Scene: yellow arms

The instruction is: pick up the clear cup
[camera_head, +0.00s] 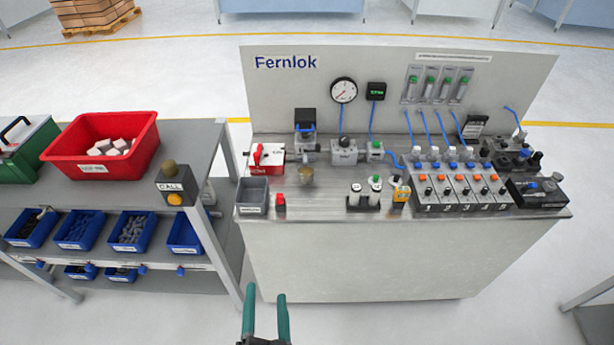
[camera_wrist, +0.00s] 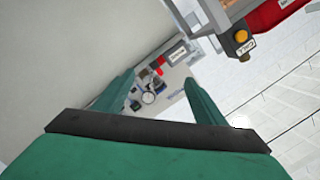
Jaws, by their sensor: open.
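I cannot pick out a clear cup with certainty in either view. A small brownish, cup-like piece (camera_head: 306,176) stands on the front left of the steel bench top, and its material is too small to tell. My gripper (camera_head: 266,292) has teal fingers, open and empty, in front of the bench's lower left front. In the wrist view, the open gripper (camera_wrist: 160,82) frames part of the bench top in the distance, apart from everything on it.
A back panel (camera_head: 270,100) carries a gauge. A shelf at left holds a red bin (camera_head: 103,150) and call button (camera_head: 174,198).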

